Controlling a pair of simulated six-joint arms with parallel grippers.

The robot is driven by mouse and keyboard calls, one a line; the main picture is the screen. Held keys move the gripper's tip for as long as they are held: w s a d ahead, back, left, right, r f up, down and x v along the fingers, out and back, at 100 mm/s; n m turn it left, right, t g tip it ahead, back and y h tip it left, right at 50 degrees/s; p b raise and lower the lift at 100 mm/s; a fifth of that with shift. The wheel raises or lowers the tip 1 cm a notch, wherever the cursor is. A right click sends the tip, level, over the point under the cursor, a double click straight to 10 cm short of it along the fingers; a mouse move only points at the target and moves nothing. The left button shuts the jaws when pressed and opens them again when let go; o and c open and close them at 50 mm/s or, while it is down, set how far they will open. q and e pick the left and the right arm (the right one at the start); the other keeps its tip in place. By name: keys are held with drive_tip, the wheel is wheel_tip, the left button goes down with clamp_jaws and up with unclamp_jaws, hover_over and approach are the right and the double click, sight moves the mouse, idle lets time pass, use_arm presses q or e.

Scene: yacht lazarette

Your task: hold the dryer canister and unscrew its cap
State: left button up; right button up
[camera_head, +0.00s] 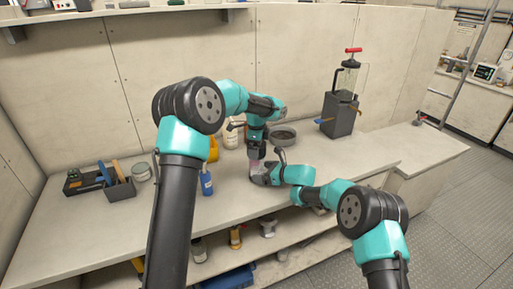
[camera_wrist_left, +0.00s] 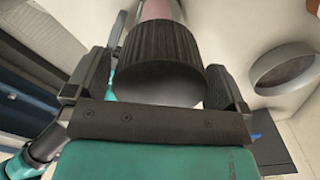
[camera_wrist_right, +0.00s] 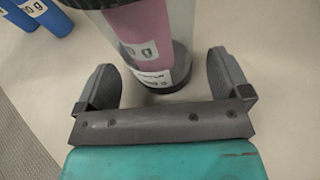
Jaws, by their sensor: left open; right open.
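The dryer canister (camera_head: 255,164) stands upright on the bench, mostly hidden by my arms in the head view. In the right wrist view the canister (camera_wrist_right: 148,35) is clear-walled with pink contents, a white label and a dark base. My right gripper (camera_wrist_right: 165,80) is open, its fingers on either side of the lower canister with gaps visible. My left gripper (camera_wrist_left: 158,85) is open around the black ribbed cap (camera_wrist_left: 160,55), one finger on each side. Whether the left fingers touch the cap cannot be told. In the head view my right gripper (camera_head: 259,173) is low beside the canister.
A grey round dish (camera_head: 284,136) lies behind the canister. A blue bottle (camera_head: 206,183) and yellow container (camera_head: 213,149) stand left of it. A tool tray (camera_head: 120,191) is further left; a pump-topped grey box (camera_head: 338,117) stands right. The bench front right is clear.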

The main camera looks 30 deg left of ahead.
drive_tip(key=shift+x, duration=1.2)
drive_tip(key=c, duration=0.8)
drive_tip(key=shift+c, duration=0.2)
use_arm(q)
drive_tip(key=shift+c, duration=0.4)
drive_tip(key=c, duration=0.7)
drive_tip(key=shift+c, duration=0.6)
use_arm(e)
drive_tip(key=o, duration=0.3)
drive_tip(key=c, duration=0.8)
